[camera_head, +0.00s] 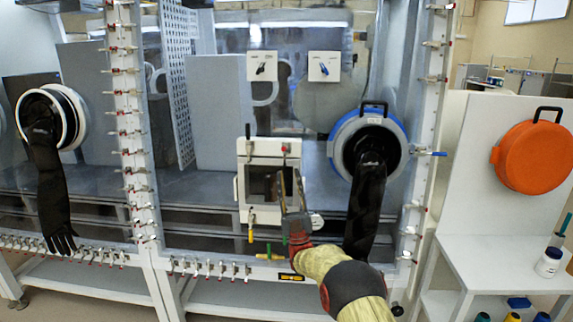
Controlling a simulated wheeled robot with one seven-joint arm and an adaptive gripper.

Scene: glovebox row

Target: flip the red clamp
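A clamp with a red knob (285,149) stands at the top right of the small square hatch (243,190) in the middle of the glovebox front. Many small clamps along the frame posts also have reddish tips, too small to tell apart well. My gripper (290,177) points up in front of the hatch's right side. Its two dark fingers are apart with nothing between them, and their tips appear just below the red clamp. I cannot tell how far in front of the hatch they are. The fingers cover part of the hatch's right edge.
A black-handled clamp (248,131), a yellow-handled clamp (250,234) and a green-handled clamp (269,251) are around the hatch. A blue-ringed port (340,130) with a hanging black glove (366,205) is close on the right. An orange round cover (532,157) hangs farther right.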

